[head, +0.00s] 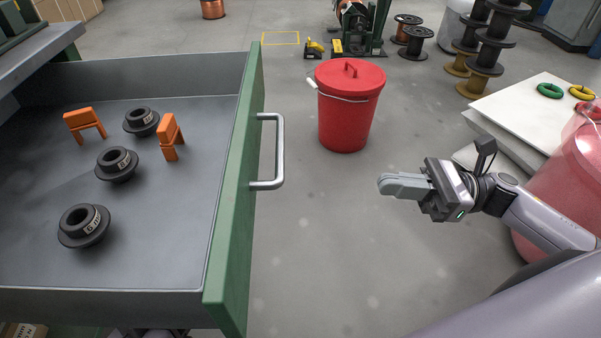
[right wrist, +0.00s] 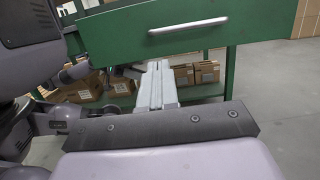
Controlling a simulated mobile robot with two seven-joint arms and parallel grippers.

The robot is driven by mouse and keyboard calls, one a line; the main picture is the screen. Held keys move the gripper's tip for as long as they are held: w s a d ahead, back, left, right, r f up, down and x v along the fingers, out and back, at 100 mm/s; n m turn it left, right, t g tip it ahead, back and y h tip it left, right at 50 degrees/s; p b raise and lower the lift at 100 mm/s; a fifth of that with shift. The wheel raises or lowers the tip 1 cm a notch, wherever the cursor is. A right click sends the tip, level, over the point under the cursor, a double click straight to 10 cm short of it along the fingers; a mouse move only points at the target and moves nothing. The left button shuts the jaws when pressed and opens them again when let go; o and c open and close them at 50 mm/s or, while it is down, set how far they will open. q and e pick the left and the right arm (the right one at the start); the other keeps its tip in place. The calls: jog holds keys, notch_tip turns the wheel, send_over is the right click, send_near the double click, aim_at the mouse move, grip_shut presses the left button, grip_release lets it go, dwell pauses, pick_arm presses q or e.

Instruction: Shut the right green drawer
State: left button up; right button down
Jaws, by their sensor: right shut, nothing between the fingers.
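The green drawer (head: 233,190) stands open on the left of the head view, with a silver bar handle (head: 280,150) on its front. Inside lie several black flanged rings and two orange brackets. The drawer front (right wrist: 200,28) and handle (right wrist: 188,25) also show at the top of the right wrist view. My right gripper (head: 385,184) is shut and empty. It is to the right of the handle, apart from it, its fingers pointing left toward the drawer front. The right fingers (right wrist: 157,75) show below the drawer front in the wrist view.
A red lidded bucket (head: 348,115) stands on the floor beyond the gap between drawer and gripper. A white table (head: 530,110) and a pinkish drum (head: 570,185) are at the right. Spools stand farther back. The floor between handle and gripper is clear.

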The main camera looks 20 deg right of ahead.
pick_arm(q)
jog(key=shift+a+b, duration=0.3)
jog(key=shift+b, duration=0.15)
pick_arm(e)
jog(key=x, duration=1.4)
